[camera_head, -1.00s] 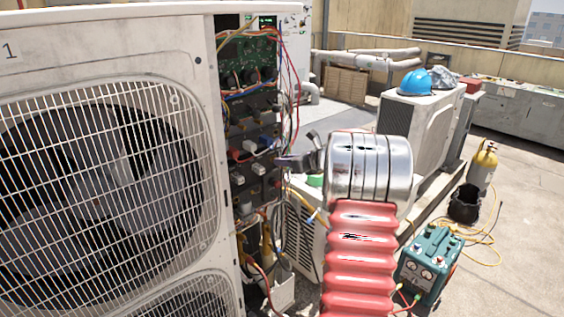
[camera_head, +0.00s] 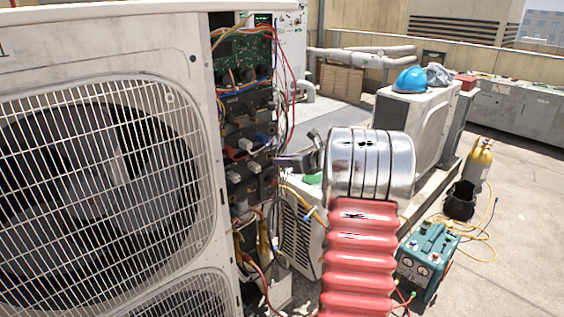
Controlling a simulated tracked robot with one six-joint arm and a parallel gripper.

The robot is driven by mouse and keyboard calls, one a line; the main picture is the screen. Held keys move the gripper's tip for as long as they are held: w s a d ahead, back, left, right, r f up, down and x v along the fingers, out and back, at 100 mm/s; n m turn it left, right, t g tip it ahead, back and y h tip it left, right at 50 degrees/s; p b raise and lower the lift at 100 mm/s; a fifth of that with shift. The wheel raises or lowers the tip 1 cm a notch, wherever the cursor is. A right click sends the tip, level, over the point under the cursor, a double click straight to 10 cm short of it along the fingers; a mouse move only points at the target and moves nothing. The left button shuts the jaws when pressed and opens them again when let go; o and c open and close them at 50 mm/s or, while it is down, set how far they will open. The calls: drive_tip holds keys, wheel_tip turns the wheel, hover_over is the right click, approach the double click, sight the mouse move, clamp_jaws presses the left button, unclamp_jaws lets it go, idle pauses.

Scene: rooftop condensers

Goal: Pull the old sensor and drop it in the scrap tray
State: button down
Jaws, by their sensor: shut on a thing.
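My gripper (camera_head: 281,161) shows small and dark at the right edge of the open wiring bay (camera_head: 248,135) of the near condenser. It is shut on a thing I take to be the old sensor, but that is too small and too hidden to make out. Whether it is clear of the bay or still touching it, I cannot tell. My arm's silver and red links hide part of the view to the right. I cannot pick out the scrap tray with certainty.
The near condenser (camera_head: 92,165) fills the left, with loose wires (camera_head: 291,85) beside the gripper. A blue helmet (camera_head: 411,80) lies on another condenser (camera_head: 420,115).

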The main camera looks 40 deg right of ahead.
drive_tip(key=shift+s, duration=0.15)
drive_tip(key=shift+s, duration=1.85)
drive_tip(key=shift+s, duration=0.1)
